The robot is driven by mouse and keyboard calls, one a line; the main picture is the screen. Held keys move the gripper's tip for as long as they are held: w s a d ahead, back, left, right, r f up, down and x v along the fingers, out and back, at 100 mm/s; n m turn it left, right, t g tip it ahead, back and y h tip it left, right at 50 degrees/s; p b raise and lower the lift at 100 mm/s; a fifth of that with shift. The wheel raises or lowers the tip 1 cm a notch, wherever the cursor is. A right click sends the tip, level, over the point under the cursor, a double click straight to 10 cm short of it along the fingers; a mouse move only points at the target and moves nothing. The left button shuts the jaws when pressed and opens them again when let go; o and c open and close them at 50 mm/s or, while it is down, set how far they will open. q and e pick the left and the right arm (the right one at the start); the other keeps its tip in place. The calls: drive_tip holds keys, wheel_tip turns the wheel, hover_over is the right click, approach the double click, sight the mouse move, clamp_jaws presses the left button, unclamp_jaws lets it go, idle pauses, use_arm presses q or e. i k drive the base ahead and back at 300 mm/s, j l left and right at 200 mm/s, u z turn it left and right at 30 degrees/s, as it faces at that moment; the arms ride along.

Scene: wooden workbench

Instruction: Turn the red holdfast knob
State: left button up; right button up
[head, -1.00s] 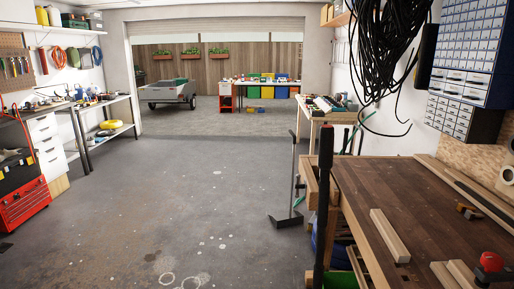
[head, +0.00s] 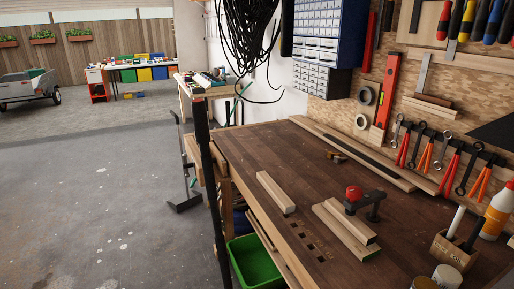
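The red holdfast knob (head: 354,193) sits on top of a dark holdfast (head: 372,205) on the wooden workbench (head: 250,150), in the right half of the head view. The holdfast stands over two light wooden boards (head: 345,228) lying on the bench top. Neither of my grippers shows in the head view.
A loose wooden block (head: 275,192) lies left of the boards. A small wooden box (head: 453,250), a glue bottle (head: 497,211) and cans (head: 446,276) stand at the right. Tools hang on the back wall. A green bin (head: 255,262) is below the bench's left edge.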

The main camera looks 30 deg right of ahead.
sight(354, 194)
drive_tip(key=l+z, duration=0.1)
drive_tip(key=z, duration=1.5)
